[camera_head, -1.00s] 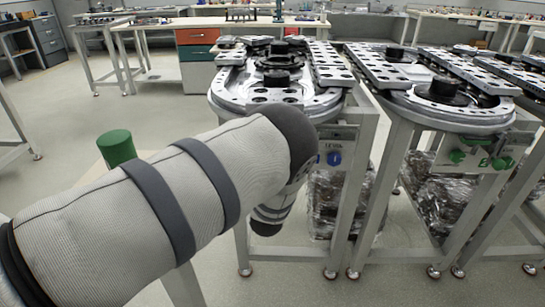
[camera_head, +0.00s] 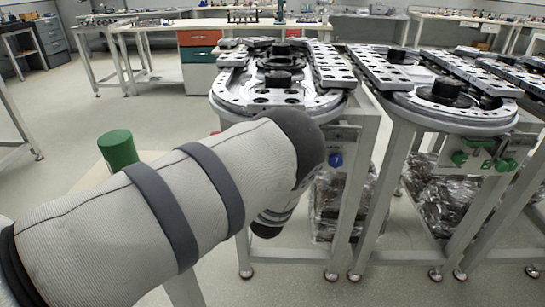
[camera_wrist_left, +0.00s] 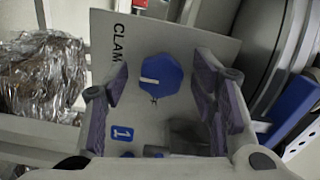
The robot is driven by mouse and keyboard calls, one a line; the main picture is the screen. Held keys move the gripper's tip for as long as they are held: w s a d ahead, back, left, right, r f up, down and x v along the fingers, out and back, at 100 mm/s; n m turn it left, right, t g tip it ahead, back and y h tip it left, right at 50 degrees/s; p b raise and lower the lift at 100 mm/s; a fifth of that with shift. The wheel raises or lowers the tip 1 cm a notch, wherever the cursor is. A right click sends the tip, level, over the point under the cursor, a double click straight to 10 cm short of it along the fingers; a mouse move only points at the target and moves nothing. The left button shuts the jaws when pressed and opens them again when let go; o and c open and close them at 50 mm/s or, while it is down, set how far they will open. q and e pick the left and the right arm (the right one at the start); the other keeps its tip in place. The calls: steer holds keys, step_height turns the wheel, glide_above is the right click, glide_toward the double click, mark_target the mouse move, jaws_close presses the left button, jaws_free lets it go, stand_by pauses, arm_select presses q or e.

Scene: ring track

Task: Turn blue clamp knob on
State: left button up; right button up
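The blue clamp knob (camera_head: 336,160) is on the front panel under the near end of the ring track. In the left wrist view the knob (camera_wrist_left: 160,74) is a blue faceted disc with a short white pointer mark on its left side. My left gripper (camera_wrist_left: 161,78) is open, with one finger to the left of the knob and one to its right. Neither finger visibly touches the knob. In the head view my left arm hides this gripper. My right gripper is in neither view.
The panel (camera_wrist_left: 214,48) bears partly hidden "CLAM" lettering and a blue "1" label (camera_wrist_left: 122,133). A wrapped bundle (camera_wrist_left: 40,75) lies to the left. A neighbouring track has green knobs (camera_head: 459,158). A green cylinder (camera_head: 117,149) stands left of my arm.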

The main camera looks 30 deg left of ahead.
arm_select(q)
steer(key=v, duration=1.2)
steer(key=shift+a, duration=0.1)
